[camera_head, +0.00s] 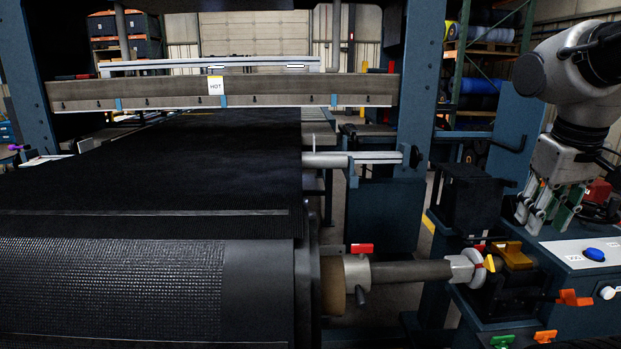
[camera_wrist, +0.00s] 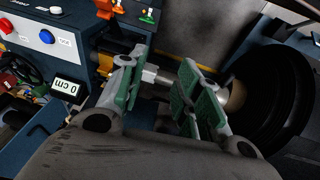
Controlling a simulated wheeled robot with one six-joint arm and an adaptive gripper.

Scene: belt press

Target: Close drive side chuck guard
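My gripper (camera_head: 543,216) is at the right in the head view, above the drive-side station and to the right of the chuck. In the wrist view its two green-padded fingers stand apart with a clear gap (camera_wrist: 160,88) and nothing between them. The light metal chuck (camera_head: 466,268) sits at the end of the roll shaft. A yellow-orange piece (camera_head: 514,256), which looks like the chuck guard, stands just behind and right of the chuck, below my gripper and apart from it. Whether it is swung fully open, I cannot tell. In the wrist view my fingers partly hide the chuck area.
The large dark roll (camera_head: 130,285) and its shaft (camera_head: 412,272) lie to the left. A black box-shaped unit (camera_head: 470,198) stands behind the chuck. A panel with a blue button (camera_head: 594,254) is at the right. Orange handles (camera_head: 573,299) and a green one (camera_head: 502,341) stick out in front.

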